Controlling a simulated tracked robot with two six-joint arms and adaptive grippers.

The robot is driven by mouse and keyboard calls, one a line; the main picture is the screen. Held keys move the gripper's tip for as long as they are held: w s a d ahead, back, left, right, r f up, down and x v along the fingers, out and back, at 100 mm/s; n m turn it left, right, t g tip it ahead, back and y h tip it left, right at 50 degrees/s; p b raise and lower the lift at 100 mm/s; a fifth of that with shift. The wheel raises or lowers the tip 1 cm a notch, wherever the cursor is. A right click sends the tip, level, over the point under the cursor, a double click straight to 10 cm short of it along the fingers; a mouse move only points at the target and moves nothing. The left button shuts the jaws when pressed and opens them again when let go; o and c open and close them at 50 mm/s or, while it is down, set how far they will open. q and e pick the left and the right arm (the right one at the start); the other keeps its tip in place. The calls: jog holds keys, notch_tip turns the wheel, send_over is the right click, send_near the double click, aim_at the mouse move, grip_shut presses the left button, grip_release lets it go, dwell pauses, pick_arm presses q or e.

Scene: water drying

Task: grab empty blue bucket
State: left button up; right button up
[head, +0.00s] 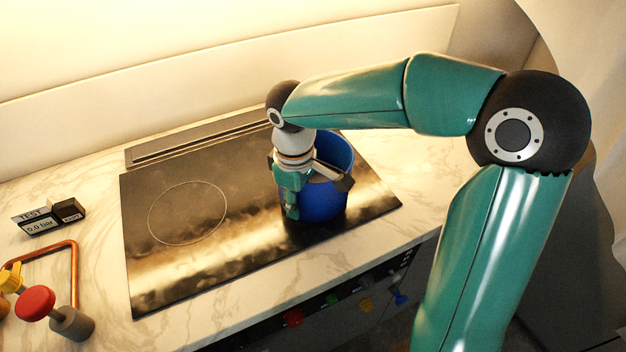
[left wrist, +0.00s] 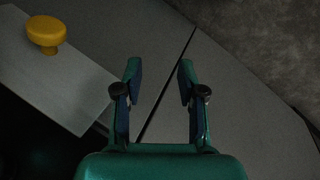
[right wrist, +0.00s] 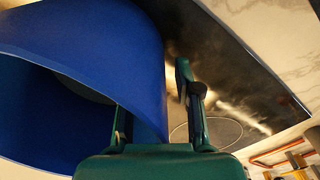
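The blue bucket (head: 322,204) stands upright on the right part of the black cooktop. My right gripper (head: 318,196) is at the bucket's near left side, pointing down. In the right wrist view the bucket (right wrist: 100,45) fills the upper left. There my right gripper (right wrist: 150,100) is open. One finger is mostly hidden by the bucket wall, and the other stands outside with a gap to the wall. My left gripper (left wrist: 158,80) is open and empty in the left wrist view, away from the bucket. The bucket's inside is mostly hidden.
The cooktop (head: 150,270) is bare on its left. A small gauge display (head: 38,222), a copper pipe (head: 74,265) and a red knob (head: 35,303) sit at the left. Coloured knobs line the counter front. A yellow knob (left wrist: 46,32) shows in the left wrist view.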

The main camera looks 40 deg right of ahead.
grip_shut()
jog(key=shift+r, duration=0.1)
dwell(0.4)
